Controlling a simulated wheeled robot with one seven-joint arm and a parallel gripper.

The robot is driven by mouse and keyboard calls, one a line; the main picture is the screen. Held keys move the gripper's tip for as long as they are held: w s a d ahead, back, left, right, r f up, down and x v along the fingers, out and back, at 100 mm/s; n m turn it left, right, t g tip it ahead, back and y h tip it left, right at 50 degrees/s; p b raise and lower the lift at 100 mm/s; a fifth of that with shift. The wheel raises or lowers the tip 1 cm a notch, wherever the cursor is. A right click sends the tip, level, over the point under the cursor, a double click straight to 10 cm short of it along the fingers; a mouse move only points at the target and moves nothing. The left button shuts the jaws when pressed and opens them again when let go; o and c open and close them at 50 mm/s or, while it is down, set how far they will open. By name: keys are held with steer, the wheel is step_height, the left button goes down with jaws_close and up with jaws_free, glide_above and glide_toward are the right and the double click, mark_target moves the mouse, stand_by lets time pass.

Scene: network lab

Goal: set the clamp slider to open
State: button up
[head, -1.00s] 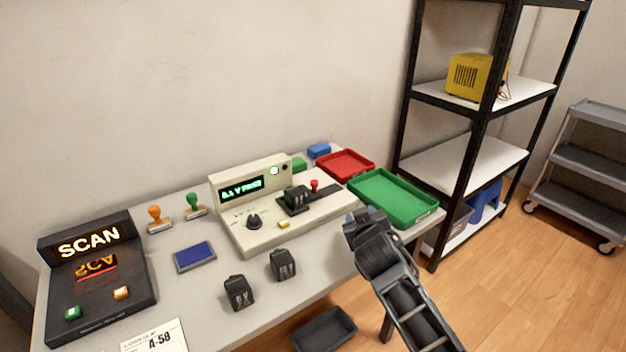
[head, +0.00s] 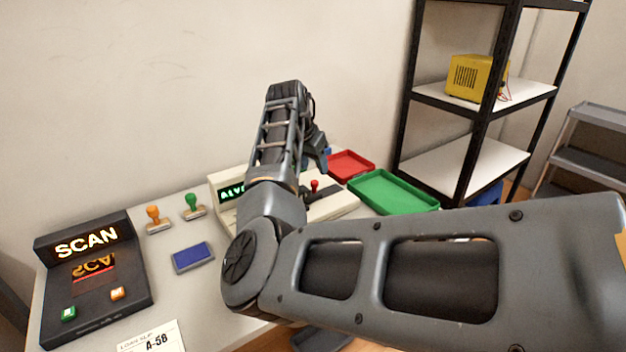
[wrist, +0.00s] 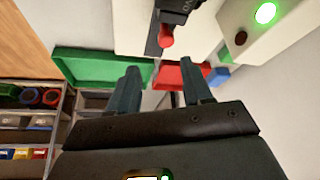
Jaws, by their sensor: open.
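The clamp slider's red knob (head: 314,186) stands on the right part of the cream tester (head: 334,204). In the wrist view the red knob (wrist: 166,37) rises from a dark slot, close to a black block (wrist: 178,8) at the top edge. My gripper (head: 320,155) is partly hidden by my arm in the head view and hangs above the tester's right side. In the wrist view my gripper (wrist: 162,86) is open, with nothing between its fingers. The knob lies beyond the fingertips, roughly between them in the picture, apart from both. My arm hides much of the tester.
A red tray (head: 352,165) and a green tray (head: 398,192) lie right of the tester. A green lamp (wrist: 265,13) glows on the tester's raised housing. The scan unit (head: 95,275), two stamps and a blue pad (head: 193,257) are left. A black shelf rack stands right.

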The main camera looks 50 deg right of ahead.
mark_target(314, 181)
steer(key=shift+w+a+r+y, duration=0.4)
steer(key=shift+w+a+r, duration=0.1)
steer(key=shift+a, duration=0.1)
steer(key=shift+x, duration=3.9)
steer(key=shift+c, duration=0.4)
jaws_close()
